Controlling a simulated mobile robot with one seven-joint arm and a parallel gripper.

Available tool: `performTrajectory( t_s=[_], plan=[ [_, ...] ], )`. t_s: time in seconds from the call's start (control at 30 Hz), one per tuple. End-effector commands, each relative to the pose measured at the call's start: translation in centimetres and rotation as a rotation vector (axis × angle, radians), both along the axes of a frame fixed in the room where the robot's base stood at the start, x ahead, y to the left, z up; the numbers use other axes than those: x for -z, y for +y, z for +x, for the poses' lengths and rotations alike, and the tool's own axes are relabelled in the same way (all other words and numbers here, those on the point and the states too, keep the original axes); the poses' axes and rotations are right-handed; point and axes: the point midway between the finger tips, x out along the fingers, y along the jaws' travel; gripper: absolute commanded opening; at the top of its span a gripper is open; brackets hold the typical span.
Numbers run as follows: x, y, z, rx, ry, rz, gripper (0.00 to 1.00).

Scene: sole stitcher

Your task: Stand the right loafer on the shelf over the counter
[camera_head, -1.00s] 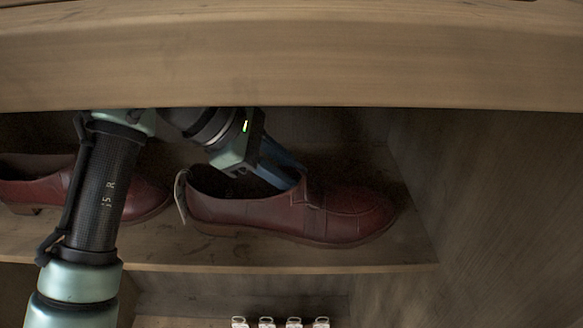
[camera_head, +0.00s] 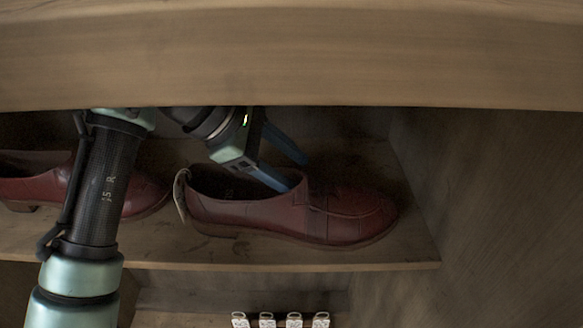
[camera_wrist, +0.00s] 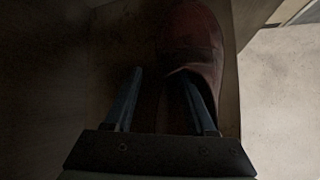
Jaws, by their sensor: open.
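A dark red loafer (camera_head: 300,218) stands upright on a wooden shelf (camera_head: 280,258) below the counter slab, its toe pointing right. It also shows in the wrist view (camera_wrist: 192,45), dim. A second dark red loafer (camera_head: 35,182) stands to its left, partly hidden behind my arm. My gripper (camera_head: 295,172) is open at the first loafer. One blue finger reaches down into the shoe's opening and the other is outside, behind its far side. In the wrist view (camera_wrist: 165,80) the fingers are well apart. I cannot tell whether either finger touches the shoe.
The thick wooden counter edge (camera_head: 290,60) hangs low over the shelf and hides part of my arm. A wooden side wall (camera_head: 490,200) closes the right. Several small metal pieces (camera_head: 280,320) show below the shelf.

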Motion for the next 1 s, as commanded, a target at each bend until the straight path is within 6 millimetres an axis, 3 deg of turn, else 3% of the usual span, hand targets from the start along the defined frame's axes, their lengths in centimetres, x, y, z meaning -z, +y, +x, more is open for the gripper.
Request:
performTrajectory(
  t_s=[0.17, 0.4, 0.6, 0.8, 1.0],
  plan=[
    [-0.6, 0.8, -0.2, 0.0, -0.004, 0.001, 0.56],
    [-0.5, 6.5, -2.3, -0.006, -0.002, -0.001, 0.56],
    [-0.8, 10.2, -3.7, -0.006, 0.0, 0.003, 0.56],
    [-0.9, 11.9, -4.4, -0.003, 0.001, 0.002, 0.56],
    [-1.0, 12.1, -4.5, -0.002, 0.002, 0.002, 0.56]
  ],
)
